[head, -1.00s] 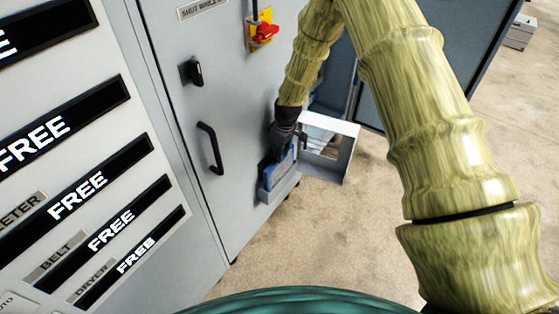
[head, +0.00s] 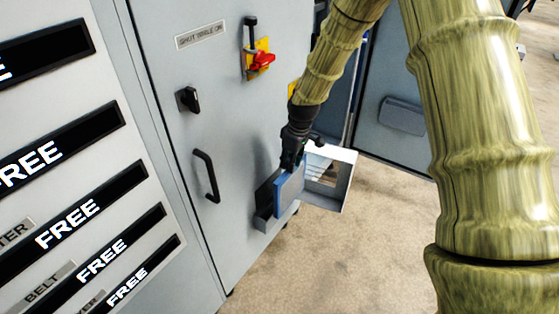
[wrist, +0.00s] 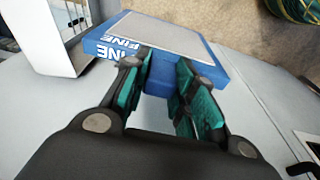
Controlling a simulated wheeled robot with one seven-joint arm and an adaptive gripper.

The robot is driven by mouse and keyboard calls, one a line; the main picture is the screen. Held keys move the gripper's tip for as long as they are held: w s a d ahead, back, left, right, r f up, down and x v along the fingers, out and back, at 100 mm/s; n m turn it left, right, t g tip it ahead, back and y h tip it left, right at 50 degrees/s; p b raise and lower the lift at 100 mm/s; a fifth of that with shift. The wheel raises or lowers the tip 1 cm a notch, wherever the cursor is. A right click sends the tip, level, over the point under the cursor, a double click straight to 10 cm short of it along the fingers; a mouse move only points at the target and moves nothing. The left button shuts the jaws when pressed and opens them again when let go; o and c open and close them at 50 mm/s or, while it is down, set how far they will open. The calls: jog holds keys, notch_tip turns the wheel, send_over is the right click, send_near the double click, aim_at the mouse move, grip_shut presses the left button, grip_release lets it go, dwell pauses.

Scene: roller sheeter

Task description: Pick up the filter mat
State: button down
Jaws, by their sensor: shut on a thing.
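The filter mat is a flat pad with a blue edge and a pale grey face (head: 290,191). In the wrist view the mat (wrist: 165,38) shows white lettering that seems to read FINE on its blue side. My gripper (head: 293,163) is shut on the upper edge of the mat, one teal-padded finger (wrist: 168,78) on each side. The mat stands roughly upright, its face beside the grey holder (head: 264,207) on the cabinet front. Whether its lower edge is clear of the holder I cannot tell.
A white open-sided box (head: 341,180) sits just right of the mat. The grey cabinet door (head: 225,120) has a black handle (head: 206,175) and a red switch (head: 262,60). An open dark door (head: 400,125) stands at the back right. The concrete floor in front is clear.

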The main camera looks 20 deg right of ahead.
jog(key=s+d, duration=0.8)
jog(key=s, duration=0.2)
notch_tip(320, 180, up, 10)
jog(key=p, duration=0.8)
jog(key=shift+a, duration=0.25)
dwell(0.6)
jog(key=shift+w, duration=0.1)
